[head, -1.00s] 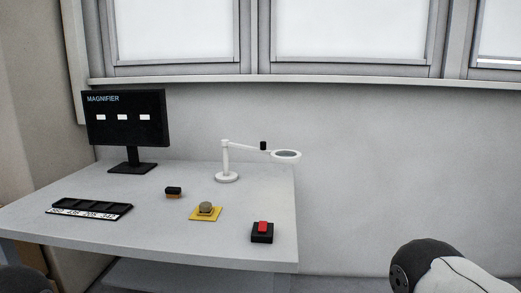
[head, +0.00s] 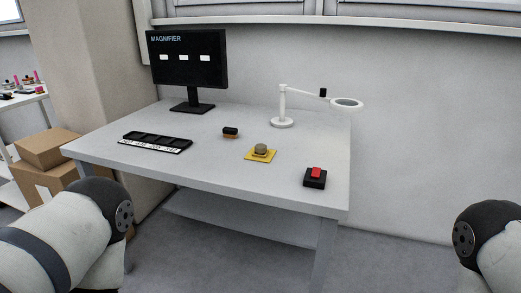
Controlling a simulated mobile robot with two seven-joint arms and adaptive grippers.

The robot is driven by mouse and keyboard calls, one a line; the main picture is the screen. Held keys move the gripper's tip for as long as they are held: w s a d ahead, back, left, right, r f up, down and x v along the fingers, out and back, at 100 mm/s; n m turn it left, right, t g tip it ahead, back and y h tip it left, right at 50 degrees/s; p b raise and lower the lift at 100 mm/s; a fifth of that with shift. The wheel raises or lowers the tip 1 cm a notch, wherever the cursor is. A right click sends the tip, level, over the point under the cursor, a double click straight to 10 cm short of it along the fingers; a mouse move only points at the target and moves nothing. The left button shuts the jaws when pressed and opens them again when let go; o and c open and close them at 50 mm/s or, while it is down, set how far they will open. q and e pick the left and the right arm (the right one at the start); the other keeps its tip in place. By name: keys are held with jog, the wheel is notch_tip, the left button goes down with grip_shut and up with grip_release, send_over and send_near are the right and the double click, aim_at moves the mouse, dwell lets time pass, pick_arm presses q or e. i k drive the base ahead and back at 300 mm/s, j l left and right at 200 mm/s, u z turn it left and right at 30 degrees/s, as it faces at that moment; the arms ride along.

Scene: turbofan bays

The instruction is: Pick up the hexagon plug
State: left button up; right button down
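A tan, short plug-like piece (head: 261,149), which may be the hexagon plug, sits on a yellow square pad (head: 250,158) near the middle of the grey table. It is too small to tell whether its outline is six-sided. Only parts of my two arms show, at the lower left and lower right, both short of the table. Neither gripper is in view.
The table (head: 220,176) also holds a monitor (head: 187,75) reading MAGNIFIER, a black compartment tray (head: 156,143), a small black-and-brown block (head: 230,132), a white magnifier lamp (head: 283,105) and a red switch on a black box (head: 315,182). Cardboard boxes (head: 52,148) stand left.

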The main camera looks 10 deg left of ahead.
aim_at(260, 149)
jog(key=i+j+u, duration=0.7)
jog(key=i, duration=0.25)
jog(key=i+u, duration=0.4)
jog(key=i+j+z, duration=0.1)
jog(key=z, duration=1.8)
jog(key=k+j, duration=0.05)
